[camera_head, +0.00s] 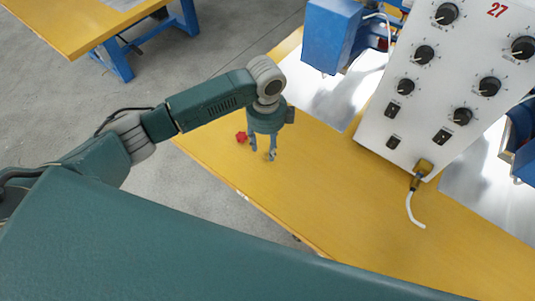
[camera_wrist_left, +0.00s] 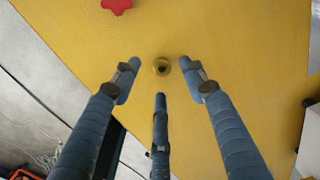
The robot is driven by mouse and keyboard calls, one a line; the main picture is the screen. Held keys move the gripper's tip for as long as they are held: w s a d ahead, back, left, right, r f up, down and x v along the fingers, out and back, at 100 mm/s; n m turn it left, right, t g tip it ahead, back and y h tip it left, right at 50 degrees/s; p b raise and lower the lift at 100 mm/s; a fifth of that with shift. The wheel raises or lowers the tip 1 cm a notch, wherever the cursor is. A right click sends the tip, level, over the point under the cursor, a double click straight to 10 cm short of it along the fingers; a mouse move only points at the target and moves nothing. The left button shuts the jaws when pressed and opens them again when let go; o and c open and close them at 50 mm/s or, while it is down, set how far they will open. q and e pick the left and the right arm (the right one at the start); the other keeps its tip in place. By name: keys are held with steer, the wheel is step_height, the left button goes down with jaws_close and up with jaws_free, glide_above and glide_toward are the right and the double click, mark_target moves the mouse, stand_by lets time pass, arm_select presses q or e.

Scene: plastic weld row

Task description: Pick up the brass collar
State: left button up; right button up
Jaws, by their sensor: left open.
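The brass collar (camera_wrist_left: 162,66) is a small round ring with a dark centre, lying on the yellow tabletop in the left wrist view. The collar is too small and too close to the fingers to make out surely there. My right gripper is not in view.
A red star-shaped part (camera_head: 241,137) lies on the yellow table (camera_head: 330,200), left of the left gripper. A white control panel (camera_head: 440,90) with black knobs and a short white cable (camera_head: 412,212) stands to the right. A blue machine part (camera_head: 331,38) is behind.

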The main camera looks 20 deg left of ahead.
mark_target(267, 152)
arm_select(q)
steer(key=shift+d+f, duration=0.15)
steer(key=shift+f, duration=1.65)
jaws_close()
steer(key=shift+r, duration=0.2)
